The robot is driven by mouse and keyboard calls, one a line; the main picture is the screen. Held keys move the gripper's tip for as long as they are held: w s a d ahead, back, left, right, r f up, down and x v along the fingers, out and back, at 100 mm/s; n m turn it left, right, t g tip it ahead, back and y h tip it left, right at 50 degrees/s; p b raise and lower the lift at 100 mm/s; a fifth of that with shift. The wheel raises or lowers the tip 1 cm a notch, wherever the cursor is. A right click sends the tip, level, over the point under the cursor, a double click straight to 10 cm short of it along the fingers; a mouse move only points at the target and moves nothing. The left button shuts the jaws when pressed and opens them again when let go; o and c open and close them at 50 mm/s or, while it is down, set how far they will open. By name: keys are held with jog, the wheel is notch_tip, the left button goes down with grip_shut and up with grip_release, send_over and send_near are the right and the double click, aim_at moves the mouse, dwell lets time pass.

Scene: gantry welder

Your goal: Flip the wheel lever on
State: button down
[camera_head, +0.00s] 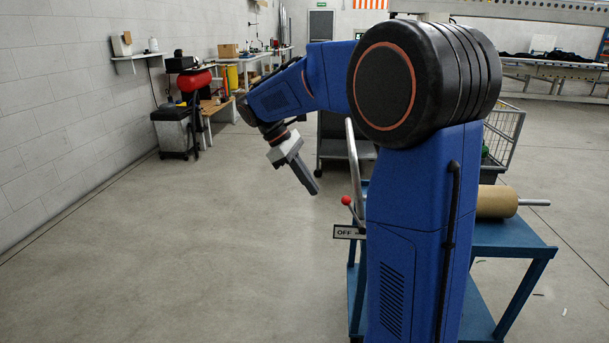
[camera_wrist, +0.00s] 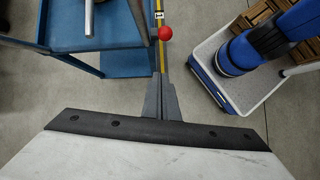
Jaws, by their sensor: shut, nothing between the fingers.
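The lever's red ball knob (camera_head: 346,200) shows left of my arm, at the blue cart's near left side. My arm hides the rest of the lever mount. My gripper (camera_head: 314,188) is shut and empty, pointing down, to the left of the knob in the picture. In the wrist view the shut fingers (camera_wrist: 160,80) point toward the red knob (camera_wrist: 165,33), with a visible gap between them. A small marked plate (camera_wrist: 159,14) shows just beyond the knob.
The blue cart (camera_head: 520,237) carries a brown roll (camera_head: 497,201) on a metal rod, partly behind my arm. A dark cart (camera_head: 333,140) stands behind. Workbenches and a red tank (camera_head: 195,81) line the left wall. The floor at left is clear.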

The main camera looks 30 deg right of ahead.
jog(key=s+d+f, duration=0.2)
jog(key=s+d, duration=0.2)
jog(key=shift+d+f, duration=0.15)
jog(key=shift+d, duration=0.05)
jog(key=shift+s+d, duration=0.1)
jog(key=shift+s, duration=0.05)
dwell(0.4)
jog(key=shift+s+d+r+t+y, duration=0.55)
jog(key=shift+d+r+y, duration=0.1)
jog(key=shift+d+y, duration=0.15)
jog(key=shift+s+d+r+t+y, duration=0.55)
jog(key=shift+d+r+y, duration=0.15)
jog(key=shift+d, duration=0.1)
jog(key=s+d+t+y, duration=0.4)
jog(key=s+d+y, duration=0.2)
jog(key=d, duration=0.3)
jog(key=shift+s+d+f, duration=0.15)
